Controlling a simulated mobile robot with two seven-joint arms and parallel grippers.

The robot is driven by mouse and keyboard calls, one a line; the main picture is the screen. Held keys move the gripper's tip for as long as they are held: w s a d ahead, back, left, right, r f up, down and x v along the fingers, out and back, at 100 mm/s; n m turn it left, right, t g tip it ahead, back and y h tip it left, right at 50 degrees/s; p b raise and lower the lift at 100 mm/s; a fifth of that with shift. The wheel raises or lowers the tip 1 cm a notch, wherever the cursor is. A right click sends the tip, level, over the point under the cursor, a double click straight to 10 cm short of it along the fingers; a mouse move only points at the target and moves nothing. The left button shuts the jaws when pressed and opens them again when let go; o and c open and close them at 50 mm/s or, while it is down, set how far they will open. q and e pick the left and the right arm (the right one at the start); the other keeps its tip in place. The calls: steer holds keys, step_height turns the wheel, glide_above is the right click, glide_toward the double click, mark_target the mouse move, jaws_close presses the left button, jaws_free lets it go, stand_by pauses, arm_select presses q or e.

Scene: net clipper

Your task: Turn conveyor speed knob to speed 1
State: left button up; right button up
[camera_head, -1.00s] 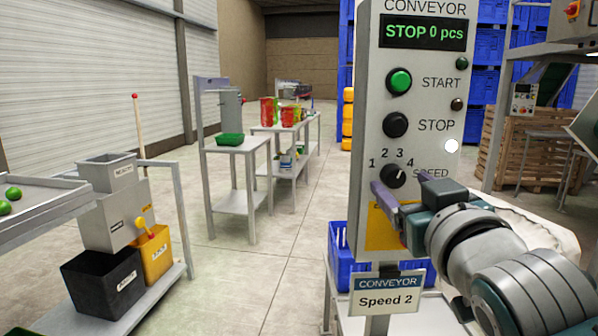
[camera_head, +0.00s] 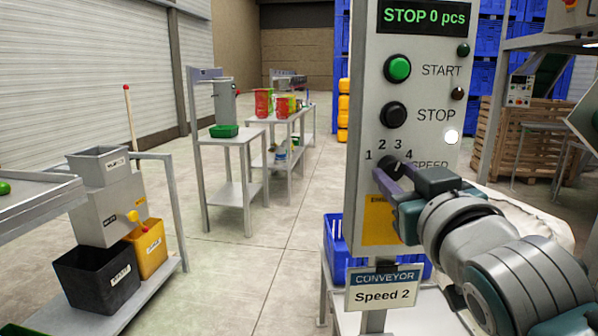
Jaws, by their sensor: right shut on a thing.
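The conveyor control panel (camera_head: 361,105) stands upright at right of centre. Its display (camera_head: 425,16) reads "STOP 0 pcs". The black speed knob (camera_head: 393,164) sits low on the panel, below the numbers 1 to 4, and is partly hidden by my right gripper's fingers. I cannot tell clearly which number it points to. My right gripper (camera_head: 393,176) comes in from the lower right, shut on the knob with its purple fingers. A sign (camera_head: 384,290) under the panel reads "CONVEYOR Speed 2". My left gripper is not in view.
A blue crate (camera_head: 340,250) stands behind the panel's foot. A cart with a black bin (camera_head: 97,279) is at left. The floor between is clear.

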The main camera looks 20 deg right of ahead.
jaws_close()
steer(key=shift+n, duration=0.3)
steer(key=n+p, duration=0.1)
steer(key=n, duration=0.1)
steer(key=shift+n, duration=0.3)
steer(key=n, duration=0.4)
steer(key=shift+p, duration=0.35)
steer(key=n, duration=0.4)
steer(key=shift+d+n, duration=0.1)
steer(key=shift+n, duration=2.2)
steer(key=o, duration=1.1)
jaws_free()
steer(key=shift+r, duration=0.1)
